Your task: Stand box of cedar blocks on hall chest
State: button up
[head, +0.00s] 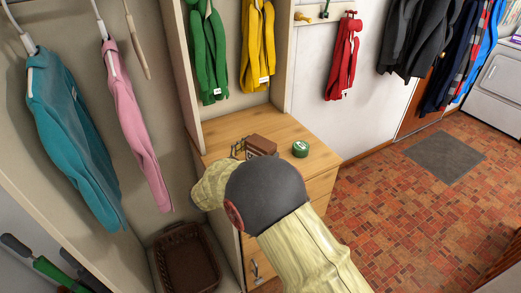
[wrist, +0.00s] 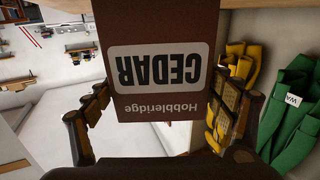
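The box of cedar blocks (wrist: 160,25) is dark brown, with a white CEDAR label that reads upside down in the wrist view. It fills the middle of that view between the two fingers of my gripper (wrist: 160,95), whose pads lie against its two sides. In the head view the box (head: 262,144) shows over the top of the hall chest (head: 227,129), a light wooden chest with drawers. My arm hides the box's near lower part, so I cannot tell whether it touches the chest top. A gripper finger (head: 238,149) shows at its left.
A round green tin (head: 300,148) stands on the chest top just right of the box. Green (head: 208,55) and yellow (head: 257,45) garments hang behind the chest. A wicker basket (head: 185,262) sits low at left. The chest top's front right is bare.

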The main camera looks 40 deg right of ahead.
jog(key=shift+o, duration=0.9)
jog(key=shift+r, duration=0.1)
jog(key=shift+a, duration=0.25)
jog(key=a+p, duration=0.1)
jog(key=a, duration=0.2)
jog(key=s+a+p, duration=0.1)
jog(key=a, duration=0.3)
jog(key=a+p, duration=0.1)
jog(key=a, duration=0.3)
jog(key=shift+s+a, duration=0.2)
jog(key=shift+s, duration=0.2)
jog(key=shift+s, duration=0.1)
